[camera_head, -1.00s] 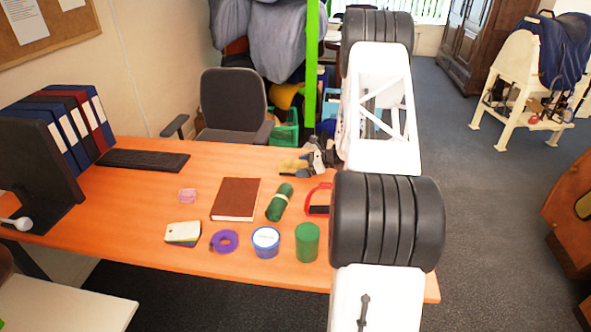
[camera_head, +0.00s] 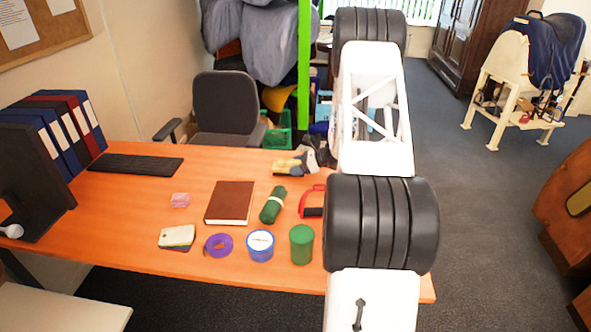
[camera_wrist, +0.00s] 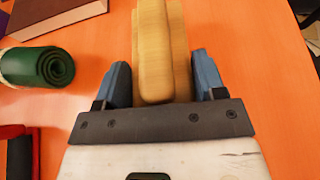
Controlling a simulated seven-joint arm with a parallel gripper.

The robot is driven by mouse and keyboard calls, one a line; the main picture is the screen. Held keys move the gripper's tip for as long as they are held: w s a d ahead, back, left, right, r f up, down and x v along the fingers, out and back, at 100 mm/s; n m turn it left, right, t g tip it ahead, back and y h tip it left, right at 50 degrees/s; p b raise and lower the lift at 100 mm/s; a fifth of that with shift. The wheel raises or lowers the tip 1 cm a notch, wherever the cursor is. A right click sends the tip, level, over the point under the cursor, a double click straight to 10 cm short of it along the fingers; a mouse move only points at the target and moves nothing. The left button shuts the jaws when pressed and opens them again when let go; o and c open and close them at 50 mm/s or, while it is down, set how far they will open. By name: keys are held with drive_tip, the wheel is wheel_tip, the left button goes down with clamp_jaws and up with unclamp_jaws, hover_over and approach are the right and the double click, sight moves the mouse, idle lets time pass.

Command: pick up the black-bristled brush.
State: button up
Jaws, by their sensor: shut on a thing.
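A brush with a tan, wooden-looking body (camera_wrist: 155,60) lies between the blue fingers of my gripper (camera_wrist: 163,82) in the wrist view. My gripper is shut on it. In the head view the brush (camera_head: 285,168) is at the far edge of the orange table, with my gripper (camera_head: 305,160) at its right end.
A rolled green bandage (camera_head: 272,205), a red and black item (camera_head: 311,203), and a brown book (camera_head: 229,202) lie near the brush. A green can (camera_head: 302,245), a blue tub (camera_head: 260,246) and a purple roll (camera_head: 218,245) stand nearer. The left-middle table is mostly clear.

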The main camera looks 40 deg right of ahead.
drive_tip(key=shift+r, duration=4.3)
